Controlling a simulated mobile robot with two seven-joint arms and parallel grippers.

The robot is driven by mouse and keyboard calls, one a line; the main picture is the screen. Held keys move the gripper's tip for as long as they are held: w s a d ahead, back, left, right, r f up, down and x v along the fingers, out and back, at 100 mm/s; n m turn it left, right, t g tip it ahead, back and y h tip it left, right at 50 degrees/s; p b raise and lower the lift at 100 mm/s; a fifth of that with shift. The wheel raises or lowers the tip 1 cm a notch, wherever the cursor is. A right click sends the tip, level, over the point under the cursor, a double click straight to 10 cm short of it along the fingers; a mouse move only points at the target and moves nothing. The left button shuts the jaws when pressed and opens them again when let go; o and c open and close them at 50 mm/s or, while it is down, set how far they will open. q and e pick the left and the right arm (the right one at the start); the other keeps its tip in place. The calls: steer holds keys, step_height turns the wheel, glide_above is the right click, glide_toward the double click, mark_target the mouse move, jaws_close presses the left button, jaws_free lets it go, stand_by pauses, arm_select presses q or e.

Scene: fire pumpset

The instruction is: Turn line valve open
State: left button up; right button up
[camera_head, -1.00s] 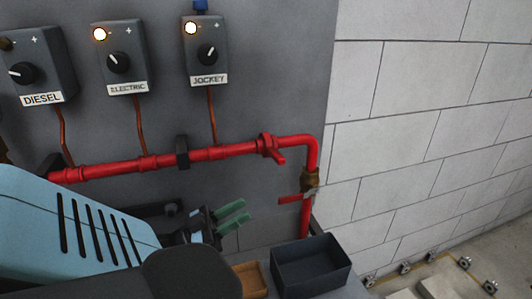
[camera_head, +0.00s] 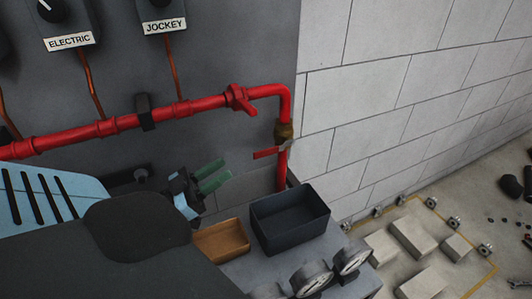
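A red pipe (camera_head: 190,110) runs along the grey panel and bends down at the right. A red valve with a handle (camera_head: 240,98) sits on its horizontal part. On the downward part is a brass valve body (camera_head: 284,131) with a red lever (camera_head: 268,153) sticking out to the left, roughly level. No label shows which is the line valve. My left gripper (camera_head: 226,169) has two green fingers with a gap between them, empty. It is left of and slightly below the red lever, apparently not touching it. My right gripper is not in view.
Below stand a dark open box (camera_head: 290,243) and a wooden tray (camera_head: 222,241), with round gauges (camera_head: 312,278) in front. ELECTRIC (camera_head: 68,42) and JOCKEY (camera_head: 164,26) control boxes hang above. A block wall (camera_head: 400,90) rises at right. Pale blocks (camera_head: 413,235) lie on the floor.

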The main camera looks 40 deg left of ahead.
mark_target(257, 158)
arm_select(q)
steer(key=w+d, duration=0.1)
steer(key=w, duration=0.2)
steer(key=w+d, duration=0.1)
steer(key=w, duration=0.2)
steer(key=w+d+r+b, duration=0.1)
steer(key=w, duration=0.2)
steer(key=shift+w+d+r, duration=0.1)
steer(key=shift+d, duration=0.3)
steer(key=shift+x, duration=1.05)
steer(key=shift+c, duration=0.3)
jaws_close()
